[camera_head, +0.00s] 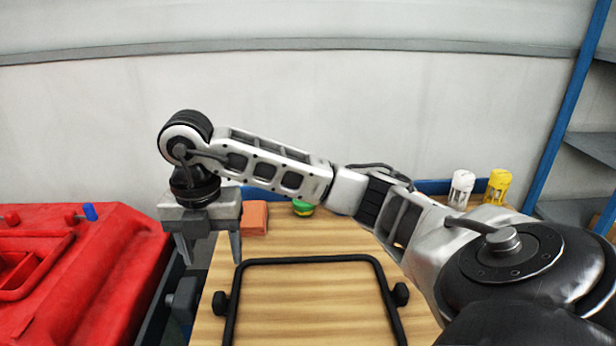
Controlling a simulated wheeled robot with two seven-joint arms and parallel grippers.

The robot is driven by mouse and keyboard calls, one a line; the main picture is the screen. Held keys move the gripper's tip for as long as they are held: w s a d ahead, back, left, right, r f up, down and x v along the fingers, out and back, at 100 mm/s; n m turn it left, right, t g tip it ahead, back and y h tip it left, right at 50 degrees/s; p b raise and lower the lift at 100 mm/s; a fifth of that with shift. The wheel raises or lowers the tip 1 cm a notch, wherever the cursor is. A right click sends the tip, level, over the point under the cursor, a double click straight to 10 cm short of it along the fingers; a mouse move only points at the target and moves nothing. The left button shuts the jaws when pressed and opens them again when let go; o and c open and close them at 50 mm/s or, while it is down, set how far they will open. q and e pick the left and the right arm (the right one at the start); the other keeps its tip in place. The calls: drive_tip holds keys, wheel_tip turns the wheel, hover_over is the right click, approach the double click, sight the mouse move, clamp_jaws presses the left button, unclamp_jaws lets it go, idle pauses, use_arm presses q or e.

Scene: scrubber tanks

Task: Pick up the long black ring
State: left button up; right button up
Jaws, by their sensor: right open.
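A long black bar frame with rounded corners (308,259) shows over the wooden table at the bottom middle, with a dark knob on each side. Its near end is cut off by the picture edge. It is the only long black loop-like thing I see, but I cannot tell for sure that it is the ring. My right gripper (210,250) points down at the table's left edge, left of the frame's far left corner. Its two fingers are apart with nothing between them. My left gripper is out of view.
A red machine (100,290) with a blue knob stands at the left. An orange block (254,217) and a green round thing (303,208) are at the table's back. White (461,188) and yellow (497,187) holders stand back right, near blue-posted shelves.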

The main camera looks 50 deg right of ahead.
hover_over(223, 297)
drive_tip(key=f, duration=0.5)
drive_tip(key=shift+w+d+f, duration=0.1)
drive_tip(key=shift+w+f, duration=0.15)
drive_tip(key=shift+w, duration=0.05)
drive_tip(key=shift+s+f+p, duration=0.1)
drive_tip(key=shift+f+p, duration=0.3)
drive_tip(key=shift+f, duration=0.15)
drive_tip(key=f, duration=0.3)
drive_tip(key=shift+s+f+p, duration=0.25)
drive_tip(key=shift+f+p, duration=0.05)
drive_tip(key=shift+f, duration=0.45)
drive_tip(key=c, duration=1.1)
drive_tip(key=shift+r, duration=0.1)
